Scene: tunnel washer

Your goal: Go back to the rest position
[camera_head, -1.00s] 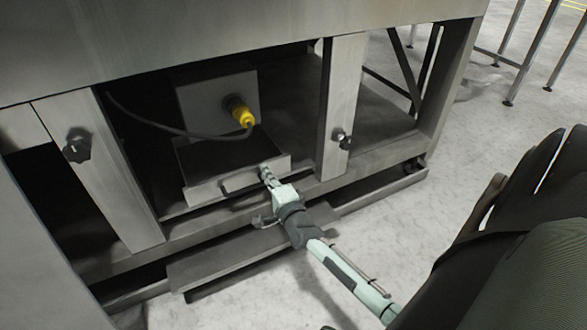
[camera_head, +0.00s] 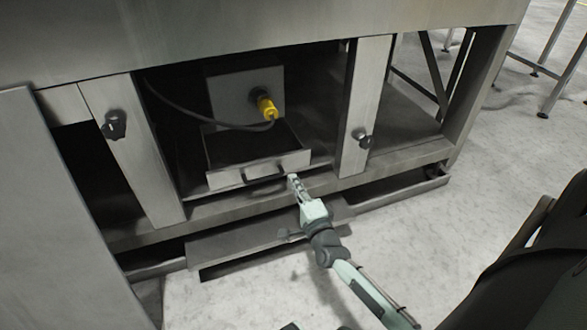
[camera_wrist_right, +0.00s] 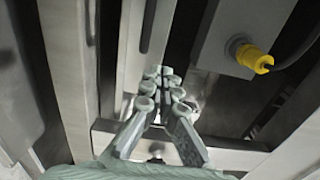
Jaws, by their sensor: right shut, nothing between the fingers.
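My right gripper (camera_head: 293,181) is shut and empty in the head view. Its tip is just in front of the machine's lower opening, near the right end of the drawer handle, and whether it touches is hard to tell. In the right wrist view its fingers (camera_wrist_right: 163,90) are together with nothing between them. A yellow plug (camera_head: 266,106) with a dark cable is on that box. My left gripper is not in view.
The steel machine frame (camera_head: 365,95) has posts with dark knobs on both sides of the opening. A low metal plate (camera_head: 255,240) lies in front at floor level. Free concrete floor (camera_head: 420,235) spreads to the right, with metal legs (camera_head: 562,75) beyond.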

